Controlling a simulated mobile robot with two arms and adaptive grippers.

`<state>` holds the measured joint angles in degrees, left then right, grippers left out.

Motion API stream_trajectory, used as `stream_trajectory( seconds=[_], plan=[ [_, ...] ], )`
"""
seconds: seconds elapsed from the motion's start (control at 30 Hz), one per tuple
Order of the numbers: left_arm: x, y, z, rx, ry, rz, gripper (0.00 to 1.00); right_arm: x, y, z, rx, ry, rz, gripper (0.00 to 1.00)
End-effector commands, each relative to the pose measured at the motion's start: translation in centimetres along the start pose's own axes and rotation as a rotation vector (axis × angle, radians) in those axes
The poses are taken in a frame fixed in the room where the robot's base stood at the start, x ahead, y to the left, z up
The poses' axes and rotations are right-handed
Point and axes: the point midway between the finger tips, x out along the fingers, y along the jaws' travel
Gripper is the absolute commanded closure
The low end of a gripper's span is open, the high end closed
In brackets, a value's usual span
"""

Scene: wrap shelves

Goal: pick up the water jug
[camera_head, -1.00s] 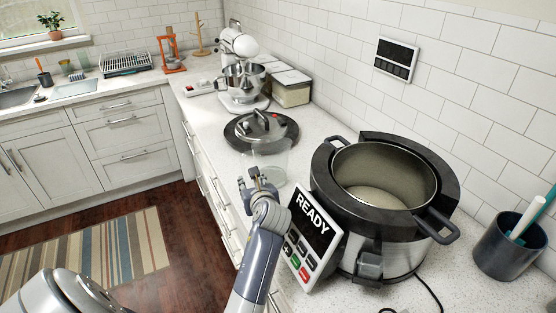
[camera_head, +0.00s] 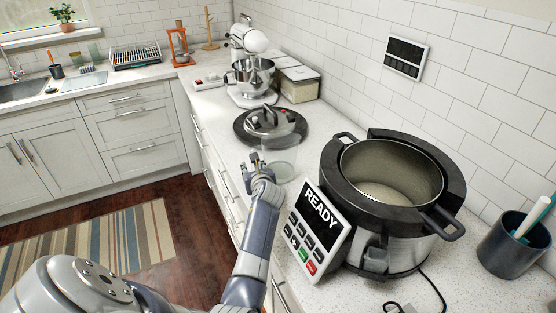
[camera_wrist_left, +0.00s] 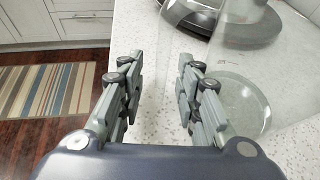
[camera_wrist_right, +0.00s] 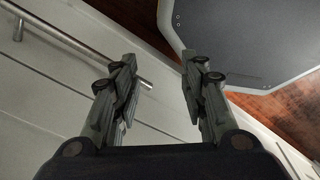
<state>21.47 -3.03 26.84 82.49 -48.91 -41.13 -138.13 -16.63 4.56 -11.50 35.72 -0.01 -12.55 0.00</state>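The water jug (camera_head: 283,171) is clear and see-through, and stands upright on the white counter in front of a dark round lid. Its round base and faint wall also show at the right of the left wrist view (camera_wrist_left: 240,98). My left gripper (camera_head: 256,160) is just left of the jug in the head view. In the left wrist view its fingers (camera_wrist_left: 158,75) are apart with only counter between them; the jug is outside the right finger. My right gripper (camera_wrist_right: 158,80) is open and empty, over white drawer fronts, and out of the head view.
A large cooker (camera_head: 390,225) with a READY panel (camera_head: 318,230) stands right of my left arm. The dark lid (camera_head: 270,124) lies behind the jug, with a stand mixer (camera_head: 255,75) beyond. A drawer handle (camera_wrist_right: 70,40) is near my right gripper.

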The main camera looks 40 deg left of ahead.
Motion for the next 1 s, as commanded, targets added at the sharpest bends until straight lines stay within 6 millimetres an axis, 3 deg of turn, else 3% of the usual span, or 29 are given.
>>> stream_trajectory(
  seconds=[0.27, 0.4, 1.0],
  plan=[
    [0.1, 0.0, 0.1, 0.0, -0.001, -0.001, 0.71, -0.1, -0.1, 2.1, 0.0, -0.03, -0.002, 0.6],
    [0.1, 0.0, 0.1, 0.0, -0.001, -0.001, 1.0, -0.1, -0.1, 1.9, 0.0, -0.028, -0.001, 0.6],
    [0.0, -0.1, 0.4, 0.0, -0.003, -0.001, 1.0, -0.4, 0.1, 0.8, 0.001, -0.01, 0.001, 0.6]
  ],
)
